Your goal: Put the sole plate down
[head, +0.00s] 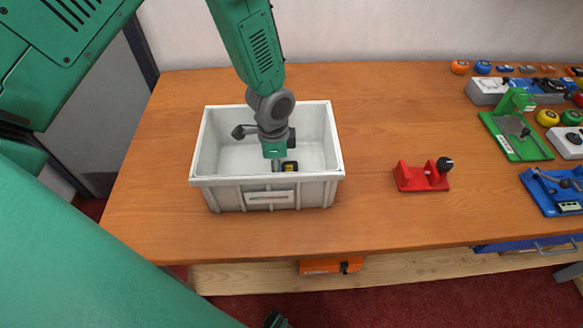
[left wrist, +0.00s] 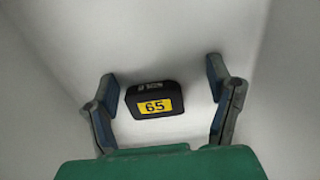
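A small black block with a yellow label reading 65, which seems to be the sole plate (left wrist: 154,90), lies on the floor of the grey bin. In the head view, part of this block (head: 290,167) shows beside my gripper. My left gripper (head: 280,168) reaches down into the bin. In the left wrist view, its fingers (left wrist: 163,88) are spread on both sides of the block, with a gap at each side. The left finger is closer to the block than the right one.
The grey bin (head: 320,185) has high walls close around my left gripper. A red fixture with a black knob (head: 421,177) stands to its right. Green (head: 515,138) and blue (head: 555,190) fixtures and several coloured pucks fill the far right. The wooden bench (head: 385,105) is bare between.

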